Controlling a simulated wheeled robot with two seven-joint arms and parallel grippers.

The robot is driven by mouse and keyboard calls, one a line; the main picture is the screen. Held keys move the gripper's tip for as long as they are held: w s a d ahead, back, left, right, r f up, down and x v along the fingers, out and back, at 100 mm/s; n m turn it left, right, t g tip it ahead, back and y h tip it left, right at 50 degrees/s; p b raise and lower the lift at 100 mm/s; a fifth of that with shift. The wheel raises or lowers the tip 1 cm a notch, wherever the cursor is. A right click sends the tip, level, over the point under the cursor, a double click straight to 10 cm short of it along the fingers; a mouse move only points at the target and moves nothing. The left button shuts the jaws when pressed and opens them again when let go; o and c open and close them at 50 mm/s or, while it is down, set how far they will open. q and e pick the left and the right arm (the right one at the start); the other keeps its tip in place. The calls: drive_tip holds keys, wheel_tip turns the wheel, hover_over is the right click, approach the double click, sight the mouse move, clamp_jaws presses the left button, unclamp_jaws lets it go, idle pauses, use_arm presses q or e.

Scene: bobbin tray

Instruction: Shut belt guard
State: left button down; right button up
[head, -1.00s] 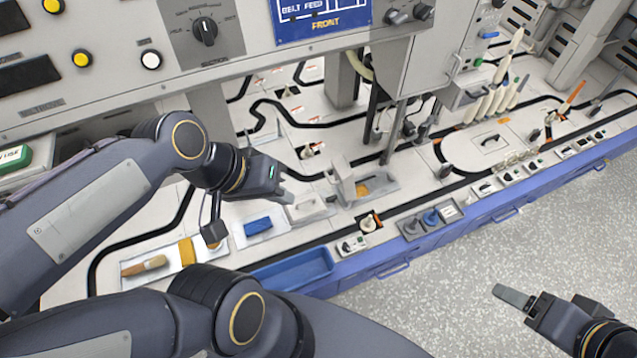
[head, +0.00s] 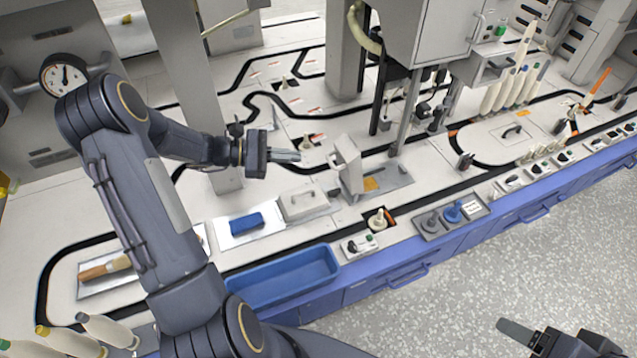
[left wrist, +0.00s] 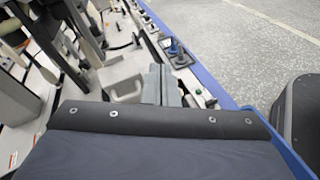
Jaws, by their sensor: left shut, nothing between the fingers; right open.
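What looks like the belt guard (head: 348,166) is a light-grey flap standing up, slightly tilted, at the left end of a grey recessed plate (head: 398,177) with a yellow label, on the white worktop. My left gripper (head: 297,156) is shut and empty. In the head view it is left of the flap, with a gap between them. My right gripper (head: 512,332) is open and empty over the floor at the lower right, partly cut off by the frame.
A white lid with a handle (head: 304,204) and a blue block on a white tray (head: 240,239) lie in front of my left gripper. A blue bin (head: 285,279) hangs at the front edge. A grey post (head: 345,60) and machine housing (head: 432,35) stand behind.

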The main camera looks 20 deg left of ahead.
use_arm(q)
drive_tip(key=w+a+f+n+t+y+b, duration=0.1)
drive_tip(key=a+f+n+t+b, duration=0.2)
drive_tip(key=f, duration=0.5)
drive_tip(key=w+a+f+n+t+b, duration=0.1)
drive_tip(key=w+a+f+n+t, duration=0.1)
drive_tip(key=a+f+n, duration=0.35)
drive_tip(key=m+b, duration=0.2)
drive_tip(key=b, duration=0.3)
approach(343, 168)
drive_tip(key=w, duration=0.6)
drive_tip(key=shift+s+a+f, duration=0.15)
drive_tip(key=shift+a+f, duration=0.05)
drive_tip(key=shift+f, duration=0.1)
use_arm(e)
wheel_tip(343, 168, down, 11)
drive_tip(key=shift+r, duration=0.15)
